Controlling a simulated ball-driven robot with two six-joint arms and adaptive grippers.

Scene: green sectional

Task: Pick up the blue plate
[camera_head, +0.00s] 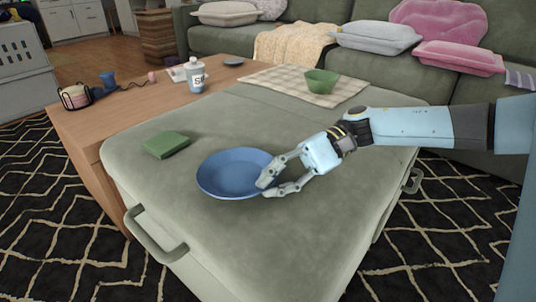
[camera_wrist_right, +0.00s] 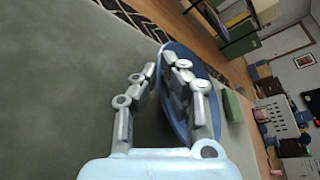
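The blue plate (camera_head: 232,172) lies flat on the grey-green ottoman (camera_head: 300,232), near its middle. My right gripper (camera_head: 266,187) comes in from the right and is at the plate's right rim. In the head view one finger reaches over the rim and the other is lower, beside it. In the right wrist view the plate (camera_wrist_right: 180,52) shows behind the right-hand finger, and a gap lies between the fingers of the gripper (camera_wrist_right: 160,66). The fingers look open; whether they touch the rim I cannot tell. My left gripper is not in view.
A green book-like block (camera_head: 166,144) lies left of the plate. A green bowl (camera_head: 320,81) stands on a checked cloth (camera_head: 282,82) at the back. A white mug (camera_head: 195,77) is on the wooden table (camera_head: 120,112). The ottoman's front is clear.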

